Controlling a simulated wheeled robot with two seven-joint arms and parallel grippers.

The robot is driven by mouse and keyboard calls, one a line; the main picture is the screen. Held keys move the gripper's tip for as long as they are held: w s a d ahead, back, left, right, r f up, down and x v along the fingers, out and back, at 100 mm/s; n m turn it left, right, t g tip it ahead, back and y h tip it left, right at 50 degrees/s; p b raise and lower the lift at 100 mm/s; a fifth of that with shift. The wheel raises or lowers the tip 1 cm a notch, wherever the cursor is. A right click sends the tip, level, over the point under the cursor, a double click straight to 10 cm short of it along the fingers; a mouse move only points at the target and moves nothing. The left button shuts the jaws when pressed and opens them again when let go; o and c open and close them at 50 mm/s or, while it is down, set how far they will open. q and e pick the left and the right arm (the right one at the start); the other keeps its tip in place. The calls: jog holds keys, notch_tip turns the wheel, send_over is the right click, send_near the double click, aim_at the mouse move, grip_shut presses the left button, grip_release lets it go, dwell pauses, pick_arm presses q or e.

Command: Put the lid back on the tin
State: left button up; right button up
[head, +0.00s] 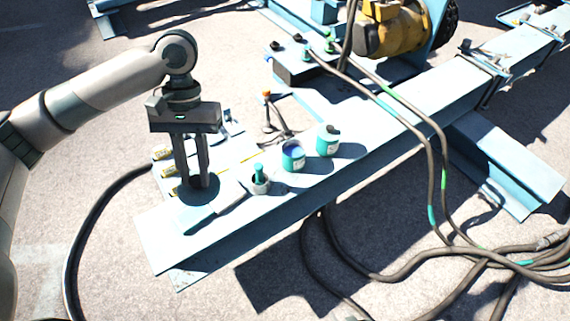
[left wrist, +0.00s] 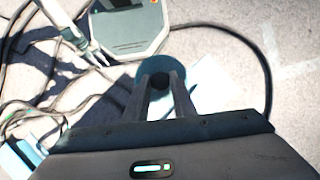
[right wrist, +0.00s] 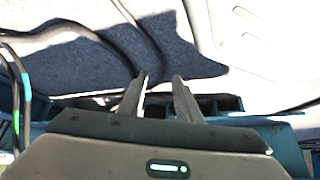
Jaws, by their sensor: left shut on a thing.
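My left gripper (head: 200,184) is shut on the dark knob of a round teal lid (head: 196,193) and holds it flat above the near left end of the beam. In the left wrist view the fingertips (left wrist: 160,80) close on the knob, with the lid (left wrist: 147,72) spreading around it. A teal tin (head: 292,163) with a pale label stands upright on the beam, right of the lid and apart from it; its top looks open and dark blue inside. My right gripper (right wrist: 158,78) shows only in its wrist view, open with nothing between its fingers.
A similar tin (head: 327,146) with a dark top stands just behind. A small pot (head: 260,185) with a teal piece upright in it stands between lid and tin. The pale blue beam (head: 340,175) has edges dropping to the ground. Thick cables (head: 432,170) cross at right.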

jog(key=shift+w+d, duration=0.15)
